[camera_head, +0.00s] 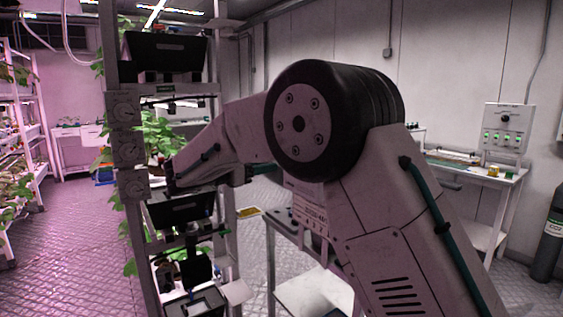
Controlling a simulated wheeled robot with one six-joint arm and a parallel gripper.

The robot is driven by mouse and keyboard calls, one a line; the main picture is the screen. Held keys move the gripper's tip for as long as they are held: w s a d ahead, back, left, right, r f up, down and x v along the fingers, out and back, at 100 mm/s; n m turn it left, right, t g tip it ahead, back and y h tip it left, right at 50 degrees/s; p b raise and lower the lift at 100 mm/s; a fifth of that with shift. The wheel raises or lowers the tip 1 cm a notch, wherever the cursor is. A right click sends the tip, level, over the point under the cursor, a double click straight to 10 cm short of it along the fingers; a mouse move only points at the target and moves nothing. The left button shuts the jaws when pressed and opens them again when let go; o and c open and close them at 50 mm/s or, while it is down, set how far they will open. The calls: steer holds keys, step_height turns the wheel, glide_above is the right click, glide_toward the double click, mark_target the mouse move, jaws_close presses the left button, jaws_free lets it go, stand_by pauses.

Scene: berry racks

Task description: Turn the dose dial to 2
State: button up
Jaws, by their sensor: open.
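My arm reaches left across the view. My gripper (170,183) is small and dark at its end, just right of the lower dial. It is open, and I see nothing held. Whether it touches the dial I cannot tell.
The rack (113,60) holds black trays and leafy plants close around my gripper. A wheeled cart (315,290) stands behind my arm. A control panel (507,128) stands on the right bench, with a gas cylinder (548,240) beside it. Open floor lies at the left.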

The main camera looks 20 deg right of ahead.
steer(key=x, duration=0.7)
steer(key=shift+w+d, duration=0.1)
steer(key=shift+w, duration=0.25)
steer(key=c, duration=1)
